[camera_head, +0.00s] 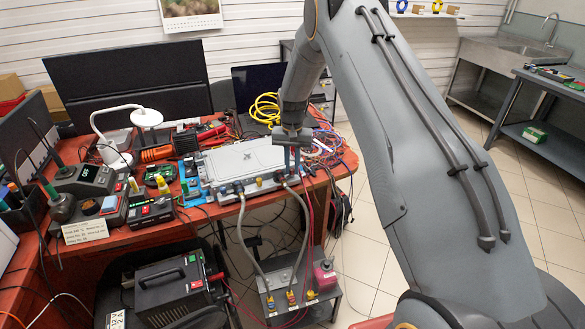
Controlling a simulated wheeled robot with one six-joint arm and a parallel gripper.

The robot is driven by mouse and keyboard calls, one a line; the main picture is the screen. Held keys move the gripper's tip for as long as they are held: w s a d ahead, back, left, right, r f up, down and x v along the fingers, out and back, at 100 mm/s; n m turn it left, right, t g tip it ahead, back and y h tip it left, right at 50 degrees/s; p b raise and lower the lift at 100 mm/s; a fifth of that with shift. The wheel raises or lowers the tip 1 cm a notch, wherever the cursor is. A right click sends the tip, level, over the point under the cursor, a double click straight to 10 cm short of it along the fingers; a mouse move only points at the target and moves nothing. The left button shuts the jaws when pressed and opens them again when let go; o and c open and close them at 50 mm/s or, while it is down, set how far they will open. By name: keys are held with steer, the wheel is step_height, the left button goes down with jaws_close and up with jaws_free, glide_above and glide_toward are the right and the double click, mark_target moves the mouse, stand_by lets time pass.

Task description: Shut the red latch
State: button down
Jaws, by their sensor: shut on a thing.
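My gripper (291,165) points down at the front right edge of the grey box (236,160) on the bench. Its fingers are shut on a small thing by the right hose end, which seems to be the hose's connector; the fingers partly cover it. The right grey hose (305,225) runs from there down to a low grey unit (325,300). The left grey hose (243,235) runs from the box's front left to the same unit. I cannot make out a red latch for certain; small red and yellow parts (291,297) show where the hoses meet the low unit.
A red-topped bench (150,240) carries meters, a white lamp (128,112), a yellow coiled cable (265,108) and loose wires (325,150). A black power unit (172,290) stands below at the left. A pink bottle (325,275) stands by the low unit. Tiled floor (370,260) is free at the right.

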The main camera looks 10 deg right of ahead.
stand_by(0.3)
steer(key=c, duration=1.7)
jaws_free()
steer(key=shift+r+n, duration=0.1)
steer(key=shift+n, duration=0.2)
